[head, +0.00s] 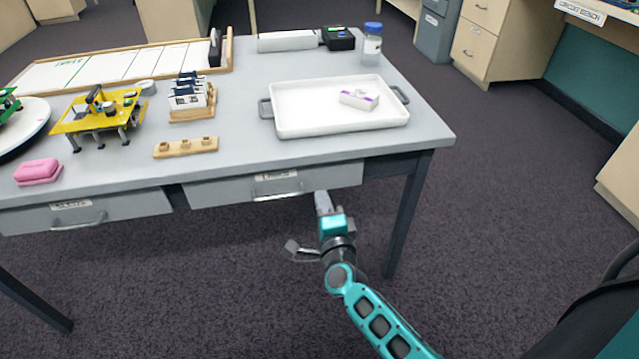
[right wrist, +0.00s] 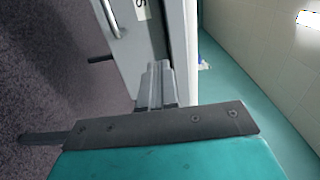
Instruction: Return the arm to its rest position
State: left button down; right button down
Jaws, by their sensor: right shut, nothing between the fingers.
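My right gripper (head: 323,203) is in front of the desk's right drawer (head: 225,191), near the right end of its handle. Its fingers are together with nothing between them. The right wrist view also shows the closed fingers (right wrist: 156,85) beside the grey drawer front (right wrist: 146,45); I cannot tell whether they touch it. My teal right arm (head: 375,318) reaches up from the lower right. My left gripper is in neither view.
The grey desk (head: 240,130) carries a white tray (head: 300,125) with a small white and purple box (head: 359,99), a yellow platform (head: 97,117), a pink block (head: 38,171) and a jar (head: 372,45). A desk leg (head: 408,215) stands right of my gripper.

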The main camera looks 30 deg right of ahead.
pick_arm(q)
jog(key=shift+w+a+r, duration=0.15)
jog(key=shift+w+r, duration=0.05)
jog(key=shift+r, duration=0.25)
pick_arm(e)
jog(key=v, duration=0.4)
jog(key=shift+s, duration=0.2)
